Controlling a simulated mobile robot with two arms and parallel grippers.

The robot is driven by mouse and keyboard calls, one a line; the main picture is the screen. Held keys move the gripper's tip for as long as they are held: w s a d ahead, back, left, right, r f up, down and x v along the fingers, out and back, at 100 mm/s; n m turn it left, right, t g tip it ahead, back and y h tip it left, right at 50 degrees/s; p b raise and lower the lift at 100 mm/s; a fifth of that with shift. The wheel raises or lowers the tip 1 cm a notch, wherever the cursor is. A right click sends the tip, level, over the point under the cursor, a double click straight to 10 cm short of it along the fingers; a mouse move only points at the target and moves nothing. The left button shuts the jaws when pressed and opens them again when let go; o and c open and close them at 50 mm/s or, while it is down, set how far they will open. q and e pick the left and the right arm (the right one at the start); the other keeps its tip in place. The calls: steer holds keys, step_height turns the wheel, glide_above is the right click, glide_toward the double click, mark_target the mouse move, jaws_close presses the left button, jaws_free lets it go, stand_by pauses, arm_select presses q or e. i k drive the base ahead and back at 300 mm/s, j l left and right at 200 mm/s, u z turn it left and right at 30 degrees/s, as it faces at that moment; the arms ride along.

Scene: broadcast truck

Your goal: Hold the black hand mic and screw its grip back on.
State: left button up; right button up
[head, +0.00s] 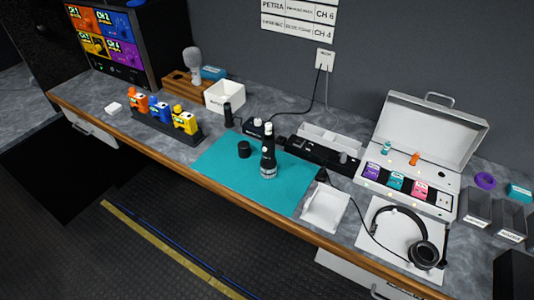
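The black hand mic (268,155) stands upright on the teal mat (225,168). Its wide end with a silvery band is at the bottom, and its narrow end with a small white part is at the top. A short black cylinder (244,149), which looks like the loose grip, stands on the mat just left of the mic, apart from it. Neither of my grippers shows in the head view.
A white tray (325,207) sits right of the mat, with headphones (410,236) beyond. Orange, blue and yellow units stand in a black rack (165,128) at left. A black device (318,157) and a white box (224,97) stand behind. The mat's front is clear.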

mark_target(268, 162)
steer(key=z, duration=0.25)
steer(key=i+j+z, duration=0.1)
steer(key=j+z, duration=0.7)
steer(key=j, duration=0.15)
steer(key=j+z, duration=0.15)
steer(key=j, duration=1.2)
